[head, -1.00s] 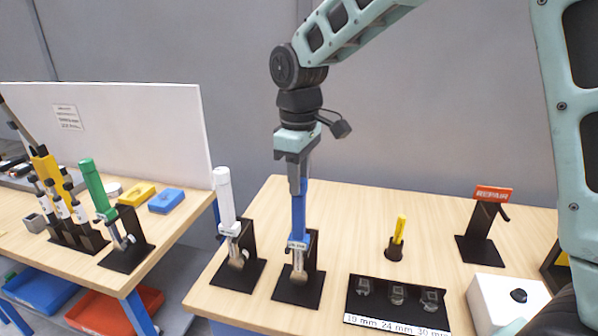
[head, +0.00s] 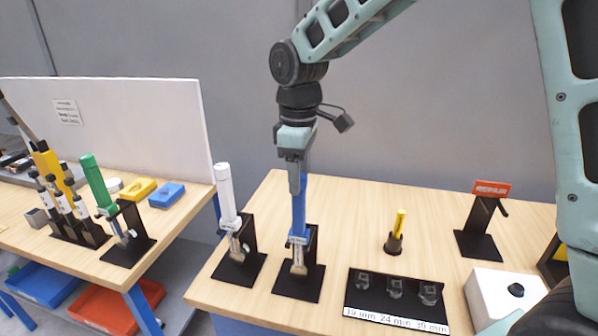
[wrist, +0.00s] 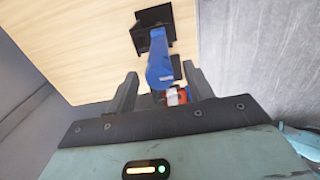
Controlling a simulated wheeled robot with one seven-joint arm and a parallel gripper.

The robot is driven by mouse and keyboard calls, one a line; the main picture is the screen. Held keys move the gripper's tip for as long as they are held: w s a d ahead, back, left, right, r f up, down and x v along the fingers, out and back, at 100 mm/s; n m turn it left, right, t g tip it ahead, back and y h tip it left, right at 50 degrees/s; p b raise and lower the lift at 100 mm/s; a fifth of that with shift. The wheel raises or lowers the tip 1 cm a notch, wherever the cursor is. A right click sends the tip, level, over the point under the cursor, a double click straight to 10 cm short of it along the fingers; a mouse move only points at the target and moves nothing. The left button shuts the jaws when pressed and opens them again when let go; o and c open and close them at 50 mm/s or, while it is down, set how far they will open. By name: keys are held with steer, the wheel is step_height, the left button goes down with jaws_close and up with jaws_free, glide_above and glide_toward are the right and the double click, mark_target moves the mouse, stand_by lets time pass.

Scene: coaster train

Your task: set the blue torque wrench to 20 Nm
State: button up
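The blue torque wrench (head: 299,213) stands upright in its black stand (head: 300,280), handle up, near the middle of the table. My gripper (head: 296,188) points down at the upper end of its blue handle. In the wrist view, the blue handle (wrist: 160,62) lies between the two spread fingers of my gripper (wrist: 160,78), with a gap on each side. The gripper is open. The wrench's scale is too small to read.
A white wrench (head: 225,198) stands close by on the left, and a green one (head: 97,183) on the left table. To the right are a yellow piece (head: 399,222), a socket tray (head: 397,303), a red-topped stand (head: 492,188) and a white box (head: 503,298).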

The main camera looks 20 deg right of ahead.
step_height(320, 180, up, 17)
steer(key=b, duration=0.2)
steer(key=shift+r, duration=0.2)
stand_by(0.4)
steer(key=s+a+f+m, duration=0.1)
steer(key=s+a+f, duration=0.7)
steer(key=s+f, duration=0.55)
steer(key=s+d+f+m+b, duration=0.1)
steer(key=s+f+m, duration=0.1)
steer(key=s+f, duration=0.9)
steer(key=shift+s+d+y, duration=0.3)
steer(key=shift+s+d, duration=0.1)
steer(key=shift+s, duration=0.75)
